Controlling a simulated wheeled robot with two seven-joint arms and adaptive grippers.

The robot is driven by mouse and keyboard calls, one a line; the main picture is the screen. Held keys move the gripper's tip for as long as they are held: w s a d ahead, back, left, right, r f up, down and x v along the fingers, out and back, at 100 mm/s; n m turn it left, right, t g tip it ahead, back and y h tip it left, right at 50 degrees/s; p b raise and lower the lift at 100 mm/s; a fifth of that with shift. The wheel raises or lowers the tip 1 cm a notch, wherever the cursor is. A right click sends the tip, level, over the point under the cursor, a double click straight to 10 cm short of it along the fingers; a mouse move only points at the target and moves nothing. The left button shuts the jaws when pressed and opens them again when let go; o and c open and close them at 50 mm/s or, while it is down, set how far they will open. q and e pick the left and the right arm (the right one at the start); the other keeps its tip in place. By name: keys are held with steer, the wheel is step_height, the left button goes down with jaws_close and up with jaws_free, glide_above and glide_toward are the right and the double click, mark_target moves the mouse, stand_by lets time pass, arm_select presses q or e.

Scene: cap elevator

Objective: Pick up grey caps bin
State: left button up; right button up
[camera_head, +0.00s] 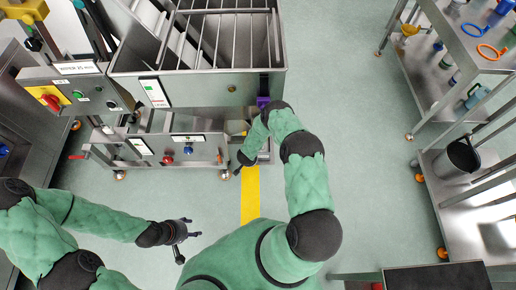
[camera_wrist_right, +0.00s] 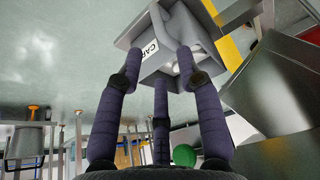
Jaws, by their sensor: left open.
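The grey caps bin (camera_wrist_right: 152,62), with a white label reading "CA…", shows in the right wrist view just beyond the fingers. My right gripper (camera_wrist_right: 160,60) has its purple-grey fingers spread apart, with the outer fingertips overlapping the bin in the picture. I cannot tell whether they touch it. In the head view my right gripper (camera_head: 240,166) is small, beside the lower front of the steel elevator (camera_head: 198,88), and my arm hides part of that area. My left gripper (camera_head: 188,245) is open and empty over the floor at lower left.
A control box with a red knob (camera_head: 50,101) stands left of the elevator hopper. A steel table with tools (camera_head: 465,45) and a rack holding a black bucket (camera_head: 463,154) stand at right. A yellow floor stripe (camera_head: 250,195) runs below the elevator. The central floor is clear.

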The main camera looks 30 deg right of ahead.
steer(key=shift+b+x, duration=3.95)
steer(key=shift+x, duration=1.55)
steer(key=shift+s+d, duration=0.1)
steer(key=shift+s, duration=0.1)
jaws_close()
